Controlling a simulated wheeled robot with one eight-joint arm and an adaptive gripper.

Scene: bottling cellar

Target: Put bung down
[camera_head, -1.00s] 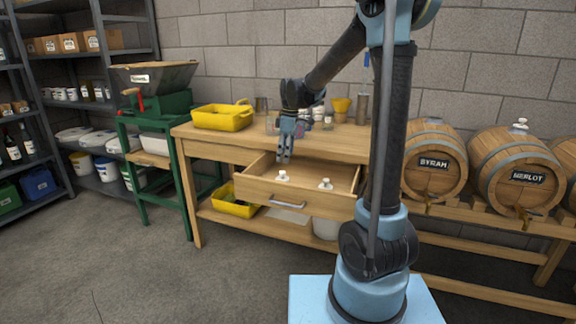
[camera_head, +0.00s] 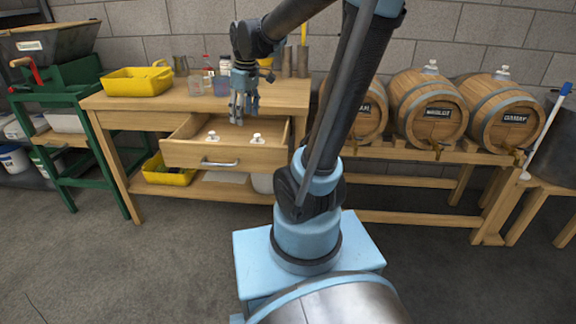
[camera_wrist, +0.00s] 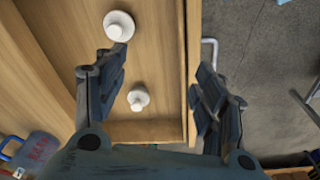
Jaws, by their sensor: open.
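Two white bungs show in the open wooden drawer (camera_head: 185,157) of the workbench, a left one (camera_head: 213,136) and a right one (camera_head: 257,139). Both also show in the wrist view, one at the top (camera_wrist: 118,26) and one lower (camera_wrist: 138,98). My gripper (camera_head: 241,115) is over the drawer, with its tips between the two bungs as the head view shows it. In the wrist view my gripper (camera_wrist: 160,72) has its fingers wide apart, with the lower bung seen in the gap. I see nothing held. The exact height above the drawer is unclear.
On the bench top (camera_head: 120,101) stand a yellow tub (camera_head: 137,82) and several jars and bottles behind my gripper. Barrels (camera_head: 428,108) rest on a rack to the right. A green-framed press (camera_head: 70,90) is at left. The floor in front is clear.

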